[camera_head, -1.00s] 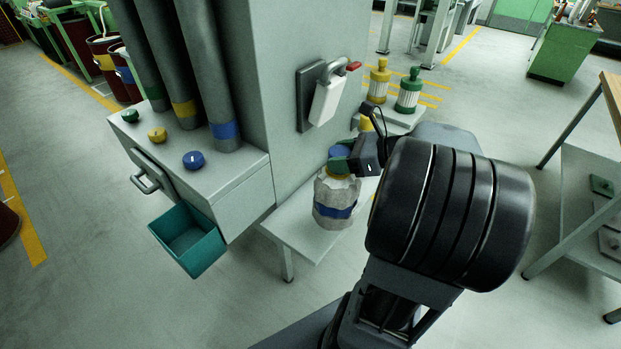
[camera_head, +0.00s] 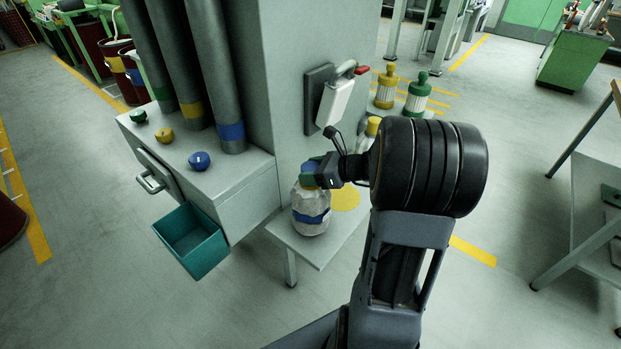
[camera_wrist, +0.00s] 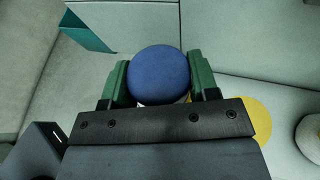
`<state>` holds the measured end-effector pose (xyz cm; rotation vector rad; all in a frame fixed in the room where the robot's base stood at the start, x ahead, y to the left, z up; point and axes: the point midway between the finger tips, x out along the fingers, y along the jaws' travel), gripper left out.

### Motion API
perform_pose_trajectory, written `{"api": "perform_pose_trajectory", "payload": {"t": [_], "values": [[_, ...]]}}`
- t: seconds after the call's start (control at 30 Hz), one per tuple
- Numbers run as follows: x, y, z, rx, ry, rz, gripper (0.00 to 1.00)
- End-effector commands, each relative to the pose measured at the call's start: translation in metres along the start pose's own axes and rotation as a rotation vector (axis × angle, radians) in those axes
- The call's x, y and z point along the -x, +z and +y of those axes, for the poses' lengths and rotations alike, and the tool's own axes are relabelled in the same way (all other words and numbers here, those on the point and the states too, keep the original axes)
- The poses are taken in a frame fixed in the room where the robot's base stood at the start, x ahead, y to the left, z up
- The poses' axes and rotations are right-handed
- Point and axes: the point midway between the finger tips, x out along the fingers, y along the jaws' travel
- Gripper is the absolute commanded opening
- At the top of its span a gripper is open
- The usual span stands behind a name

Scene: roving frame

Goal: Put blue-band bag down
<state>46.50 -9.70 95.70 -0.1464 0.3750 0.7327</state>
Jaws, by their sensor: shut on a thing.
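The blue-band bag (camera_head: 311,208) is a pale, crinkled bag with a blue band and a blue round cap. It is upright at the left end of the low grey bench (camera_head: 322,247); I cannot tell whether its base touches the bench. My gripper (camera_head: 314,175) is shut on the bag's top. In the wrist view the blue cap (camera_wrist: 160,74) sits between the green fingers of my gripper (camera_wrist: 161,84), and hides most of the bag. A yellow disc (camera_head: 345,198) marks the bench just right of the bag.
A grey machine (camera_head: 245,195) with blue, yellow and green knobs stands left of the bench. Its open teal bin (camera_head: 190,241) juts out at the front. Yellow (camera_head: 386,87) and green (camera_head: 417,93) capped containers stand behind. Another yellow-topped container is partly hidden by my arm.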

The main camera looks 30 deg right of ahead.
Motion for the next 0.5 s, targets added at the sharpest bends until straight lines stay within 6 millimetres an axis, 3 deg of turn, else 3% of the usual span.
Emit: {"api": "perform_pose_trajectory", "payload": {"t": [0.2,0.5], "values": [[-0.007,-0.019,0.0,-0.001,-0.001,-0.001,0.0],[-0.007,-0.02,0.0,0.0,-0.001,-0.001,0.0]]}}
